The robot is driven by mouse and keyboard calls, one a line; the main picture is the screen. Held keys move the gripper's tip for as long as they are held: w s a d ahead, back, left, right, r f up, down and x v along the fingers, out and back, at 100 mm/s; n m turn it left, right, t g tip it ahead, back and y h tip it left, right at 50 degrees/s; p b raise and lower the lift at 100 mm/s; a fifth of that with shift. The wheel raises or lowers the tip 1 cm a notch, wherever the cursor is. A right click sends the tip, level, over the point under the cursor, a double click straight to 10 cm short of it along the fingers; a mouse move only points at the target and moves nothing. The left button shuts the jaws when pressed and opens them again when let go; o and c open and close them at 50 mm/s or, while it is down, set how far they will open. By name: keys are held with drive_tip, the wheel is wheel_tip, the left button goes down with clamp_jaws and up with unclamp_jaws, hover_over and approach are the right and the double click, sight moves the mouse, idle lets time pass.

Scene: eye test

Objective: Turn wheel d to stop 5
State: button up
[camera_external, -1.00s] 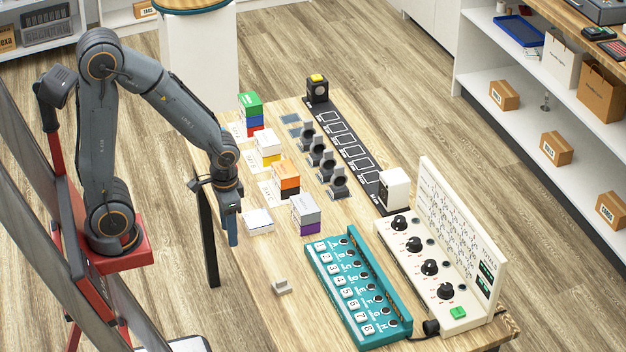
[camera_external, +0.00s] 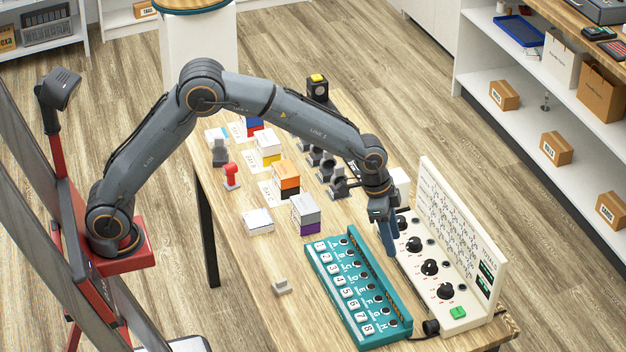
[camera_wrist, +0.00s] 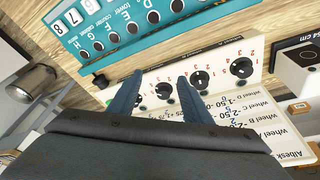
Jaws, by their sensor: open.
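The cream panel (camera_external: 478,318) holds a row of black wheels with red dial marks: a far one (camera_external: 401,222), two middle ones (camera_external: 414,244) (camera_external: 429,267) and one at the near end (camera_external: 445,291) beside a green button (camera_external: 458,312). My gripper (camera_external: 391,246) is open and empty, fingers downward, near the far wheels, overlapping the panel's left edge. In the wrist view my fingers (camera_wrist: 160,84) spread in front of the panel, with wheels (camera_wrist: 200,79) (camera_wrist: 241,67) to their right.
A teal board (camera_external: 350,300) with numbered keys lies left of the panel. The panel's upright back board (camera_external: 455,225) rises on the right. Several block stacks (camera_external: 288,178) stand left; the near-left table is mostly clear.

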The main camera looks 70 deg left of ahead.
sight(446, 286)
drive_tip(key=w+d+m+h, duration=0.1)
drive_tip(key=w+d+m, duration=0.1)
drive_tip(key=w+d, duration=0.75)
drive_tip(key=shift+t, duration=0.4)
drive_tip(key=d+f, duration=0.1)
drive_tip(key=f, duration=0.1)
drive_tip(key=d+f, duration=0.1)
drive_tip(key=f, duration=0.2)
drive_tip(key=d+f+p, duration=0.1)
drive_tip(key=d+f, duration=0.1)
drive_tip(key=shift+f, duration=0.15)
drive_tip(key=shift+a, duration=0.1)
drive_tip(key=c, duration=1.1)
drive_tip(key=shift+o, duration=0.2)
